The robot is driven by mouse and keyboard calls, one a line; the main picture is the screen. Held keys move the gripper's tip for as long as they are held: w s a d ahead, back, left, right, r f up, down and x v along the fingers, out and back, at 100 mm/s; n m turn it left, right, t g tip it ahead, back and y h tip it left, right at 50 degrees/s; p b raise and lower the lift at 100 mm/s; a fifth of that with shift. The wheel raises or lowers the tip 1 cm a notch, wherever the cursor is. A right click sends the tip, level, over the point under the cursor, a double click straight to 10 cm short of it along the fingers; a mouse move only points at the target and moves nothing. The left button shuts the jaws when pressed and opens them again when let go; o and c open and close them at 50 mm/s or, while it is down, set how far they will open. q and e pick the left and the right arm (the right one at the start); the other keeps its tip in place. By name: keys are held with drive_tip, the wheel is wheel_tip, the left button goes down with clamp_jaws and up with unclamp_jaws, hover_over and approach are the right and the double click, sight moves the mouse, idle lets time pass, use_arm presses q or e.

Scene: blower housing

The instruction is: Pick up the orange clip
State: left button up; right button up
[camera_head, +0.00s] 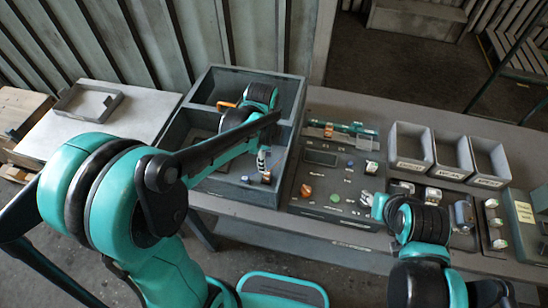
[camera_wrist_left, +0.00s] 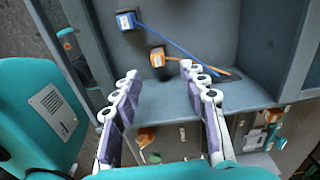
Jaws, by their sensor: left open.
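The orange clip (camera_wrist_left: 157,57) lies on the floor of the grey bin's near compartment. Its orange strip runs right and passes behind one fingertip in the left wrist view. In the head view its small orange end (camera_head: 267,177) shows just below my left gripper (camera_head: 264,157). My left gripper (camera_wrist_left: 168,76) is open and empty, and the clip's end appears between and just beyond its fingertips. A gap above the clip cannot be judged exactly. My right gripper (camera_head: 368,199) is over the control panel's right side; its jaws are too small to read.
A blue clip (camera_wrist_left: 125,20) with a blue strip lies close by in the same compartment of the grey bin (camera_head: 285,132). The bin walls stand around both. A control panel (camera_head: 315,190) with knobs adjoins the bin. Several grey boxes (camera_head: 411,165) stand to the right.

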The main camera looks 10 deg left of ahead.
sight(267, 177)
use_arm(q)
drive_tip(key=shift+w+f, duration=0.55)
drive_tip(key=shift+f, duration=0.35)
drive_tip(key=shift+s+f+b, duration=0.55)
drive_tip(key=shift+f+b, duration=0.05)
drive_tip(key=shift+f, duration=0.25)
drive_tip(key=f, duration=0.2)
drive_tip(key=f+b, duration=0.1)
drive_tip(key=shift+s+d+f, duration=0.1)
drive_tip(key=shift+d+f, duration=0.1)
drive_tip(key=shift+f, duration=0.2)
drive_tip(key=shift+s+f+b, duration=0.1)
drive_tip(key=shift+f+b, duration=0.2)
drive_tip(key=shift+f, duration=0.1)
use_arm(e)
wheel_tip(267, 177, down, 3)
drive_tip(key=shift+w+r, duration=0.15)
drive_tip(key=shift+r, duration=0.05)
use_arm(q)
drive_tip(key=c, duration=1)
